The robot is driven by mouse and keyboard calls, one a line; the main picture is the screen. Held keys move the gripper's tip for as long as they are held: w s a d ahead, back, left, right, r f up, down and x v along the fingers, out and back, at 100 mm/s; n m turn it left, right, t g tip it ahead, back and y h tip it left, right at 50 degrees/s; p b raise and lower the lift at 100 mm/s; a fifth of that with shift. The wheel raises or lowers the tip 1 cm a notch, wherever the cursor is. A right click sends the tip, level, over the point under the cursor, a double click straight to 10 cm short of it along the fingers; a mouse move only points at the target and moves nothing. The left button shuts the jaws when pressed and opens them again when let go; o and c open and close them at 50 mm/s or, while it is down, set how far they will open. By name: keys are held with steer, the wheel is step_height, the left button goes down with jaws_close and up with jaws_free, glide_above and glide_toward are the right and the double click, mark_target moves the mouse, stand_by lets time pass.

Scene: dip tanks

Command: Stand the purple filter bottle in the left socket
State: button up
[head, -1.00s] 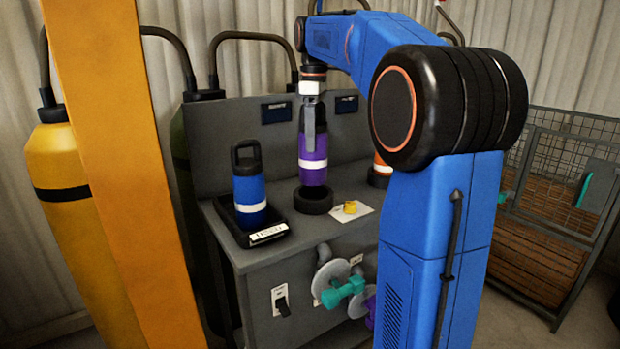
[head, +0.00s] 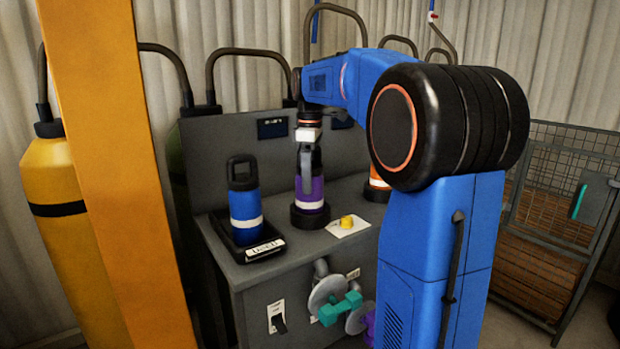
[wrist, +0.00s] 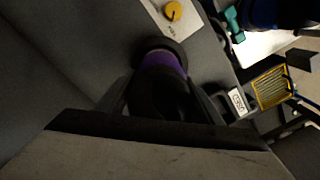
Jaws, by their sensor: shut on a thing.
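The purple filter bottle (head: 310,193) with its white band stands upright in a round black socket (head: 310,217) on the grey bench. My gripper (head: 308,165) is above it, shut on its dark top. In the wrist view the bottle (wrist: 164,60) shows between the fingers, its lower end inside the dark socket ring (wrist: 172,46). Whether it rests fully on the socket floor is hidden. An orange bottle (head: 378,180) stands to the right, partly behind my arm, in another dark ring.
A blue bottle (head: 245,205) stands in a black labelled tray (head: 273,246) at the left. A yellow knob (head: 346,222) on a white plate is just right of the socket. Teal and grey valve handles (head: 340,308) stick out of the bench front. A wire cage (head: 555,200) stands at the right.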

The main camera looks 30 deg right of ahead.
steer(key=o, duration=1.5)
steer(key=shift+f, duration=0.1)
step_height(320, 180, up, 12)
steer(key=shift+r, duration=0.15)
